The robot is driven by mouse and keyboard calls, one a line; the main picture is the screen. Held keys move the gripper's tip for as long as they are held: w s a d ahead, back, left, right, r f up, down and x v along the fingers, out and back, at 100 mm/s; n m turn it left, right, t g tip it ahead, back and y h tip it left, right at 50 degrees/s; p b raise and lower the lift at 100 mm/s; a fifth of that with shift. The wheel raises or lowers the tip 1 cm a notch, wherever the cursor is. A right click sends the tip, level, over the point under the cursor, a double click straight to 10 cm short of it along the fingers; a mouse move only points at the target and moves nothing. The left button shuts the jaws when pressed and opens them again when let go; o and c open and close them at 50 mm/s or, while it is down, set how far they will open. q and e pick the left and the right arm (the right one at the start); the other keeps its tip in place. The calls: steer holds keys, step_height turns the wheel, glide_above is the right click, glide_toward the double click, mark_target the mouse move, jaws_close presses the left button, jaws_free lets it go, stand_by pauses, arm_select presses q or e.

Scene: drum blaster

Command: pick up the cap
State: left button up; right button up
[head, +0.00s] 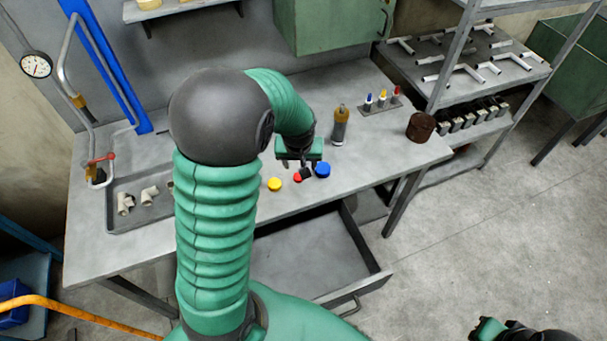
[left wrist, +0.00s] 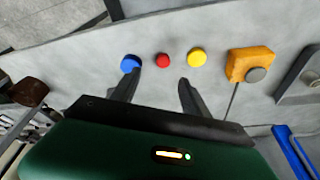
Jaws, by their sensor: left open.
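Three small round caps lie in a row near the front edge of the workbench: a yellow cap (head: 275,184), a red cap (head: 297,178) and a blue cap (head: 323,170). My left gripper (head: 298,168) is above the bench by the red and blue caps, open and empty. In the left wrist view the red cap (left wrist: 163,60) shows just beyond the gap between the fingertips (left wrist: 159,78). The blue cap (left wrist: 130,63) is by the left finger, partly covered by it. The yellow cap (left wrist: 197,57) is beyond the right finger. Part of my right gripper (head: 488,329) shows at the lower right; its jaws are unclear.
A brown-topped bottle (head: 340,125), a stand of small colored-tip tubes (head: 381,101) and a dark brown can (head: 420,127) stand to the right. A tray with pipe fittings (head: 115,221) sits left. An open drawer (head: 310,262) juts out below.

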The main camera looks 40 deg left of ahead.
arm_select(q)
glide_toward(298, 177)
steer(key=shift+w+d+f, duration=0.2)
steer(key=shift+w+f, duration=0.2)
steer(key=shift+f, duration=0.25)
steer(key=f, duration=0.1)
steer(key=a+f, duration=0.2)
steer(key=shift+w+a+f, duration=0.2)
steer(key=shift+w+f, duration=0.05)
steer(key=shift+w, duration=0.1)
steer(key=x, duration=0.2)
steer(key=shift+s+d+f, duration=0.1)
steer(key=shift+d+f, duration=0.15)
steer(key=shift+f, duration=0.1)
steer(key=shift+d+f, duration=0.2)
steer(key=shift+f, duration=0.05)
steer(key=shift+w+d, duration=0.25)
steer(key=shift+s+a, duration=0.15)
steer(key=shift+a, duration=0.3)
steer(key=c, duration=0.9)
steer(key=shift+c, duration=1.1)
steer(key=shift+d, duration=0.15)
jaws_close()
arm_select(e)
steer(key=shift+w+a+f, duration=0.15)
steer(key=shift+a+f, duration=0.2)
steer(key=shift+a, duration=0.15)
